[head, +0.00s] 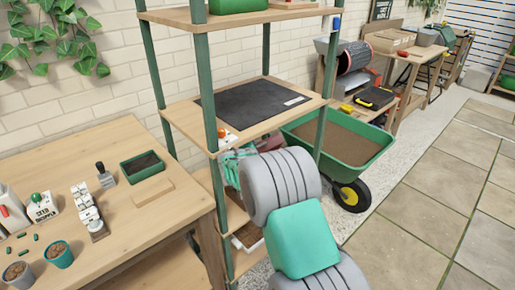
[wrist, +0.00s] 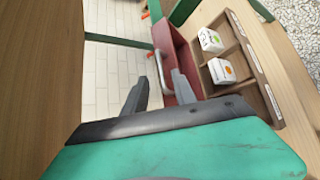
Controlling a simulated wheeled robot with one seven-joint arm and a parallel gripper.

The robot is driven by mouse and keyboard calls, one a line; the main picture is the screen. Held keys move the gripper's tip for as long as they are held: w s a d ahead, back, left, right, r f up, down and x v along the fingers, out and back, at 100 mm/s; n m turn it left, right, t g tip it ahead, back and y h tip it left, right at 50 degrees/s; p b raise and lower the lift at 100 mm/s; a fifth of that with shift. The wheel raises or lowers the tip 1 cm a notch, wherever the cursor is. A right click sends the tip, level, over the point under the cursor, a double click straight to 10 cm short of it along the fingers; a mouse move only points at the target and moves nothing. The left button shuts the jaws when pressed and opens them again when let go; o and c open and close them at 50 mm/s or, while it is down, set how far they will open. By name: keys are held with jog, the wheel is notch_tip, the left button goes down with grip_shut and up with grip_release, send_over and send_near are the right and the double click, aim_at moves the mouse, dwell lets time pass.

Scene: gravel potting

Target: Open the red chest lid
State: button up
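The red chest (wrist: 183,48) shows in the wrist view as a dull red panel with a pale metal handle (wrist: 161,72) on its left side. My gripper (wrist: 160,88) is open, with one grey finger left of the handle and one right of it, over the red panel. The fingers look apart, and I cannot tell whether either touches the handle. Most of the chest is hidden by my gripper, so I cannot tell how its lid stands.
A divided wooden tray (wrist: 252,88) with small white boxes (wrist: 222,70) lies right of the chest. Green shelf posts (head: 208,100) stand close to my arm. A shelf with a black mat (head: 250,103) is above. A green wheelbarrow (head: 362,152) stands behind right.

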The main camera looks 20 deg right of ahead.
jog(key=shift+v, duration=0.9)
jog(key=shift+c, duration=0.5)
